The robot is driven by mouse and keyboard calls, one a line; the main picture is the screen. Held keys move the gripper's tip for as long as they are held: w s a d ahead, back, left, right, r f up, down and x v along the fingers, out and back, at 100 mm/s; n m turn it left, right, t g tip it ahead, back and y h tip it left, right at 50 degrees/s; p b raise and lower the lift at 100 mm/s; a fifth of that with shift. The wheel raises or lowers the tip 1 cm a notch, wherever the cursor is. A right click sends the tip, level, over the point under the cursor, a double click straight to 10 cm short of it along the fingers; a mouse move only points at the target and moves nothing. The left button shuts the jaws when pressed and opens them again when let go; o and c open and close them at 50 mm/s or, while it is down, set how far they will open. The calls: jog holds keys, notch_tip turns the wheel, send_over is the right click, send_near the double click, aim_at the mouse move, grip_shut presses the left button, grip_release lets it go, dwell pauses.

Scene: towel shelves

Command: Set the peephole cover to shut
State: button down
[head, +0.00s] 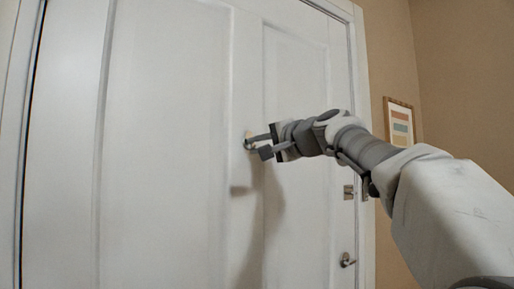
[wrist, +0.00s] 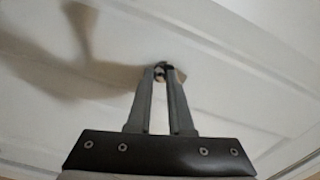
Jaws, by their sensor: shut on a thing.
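The white door (head: 165,130) fills most of the head view. The small round peephole with its cover (head: 247,139) is on the door's middle upright, partly hidden by my gripper (head: 256,145). In the wrist view, the peephole cover (wrist: 159,70) shows as a small bright and dark piece between my fingertips (wrist: 161,74). The fingers are close together and shut on it, with the tips at the door face. How far the cover is turned cannot be made out.
A door lever (head: 347,260) and a lock plate (head: 348,192) are at the door's right edge. A framed picture (head: 399,122) hangs on the tan wall (head: 455,80) to the right. The door face around my gripper is otherwise clear.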

jog(key=c, duration=0.8)
grip_release()
jog(key=b+v, duration=0.2)
jog(key=v, duration=1.5)
jog(key=shift+s+d+b, duration=0.15)
jog(key=shift+d+b, duration=0.05)
jog(key=shift+b, duration=0.2)
jog(key=shift+f, duration=0.1)
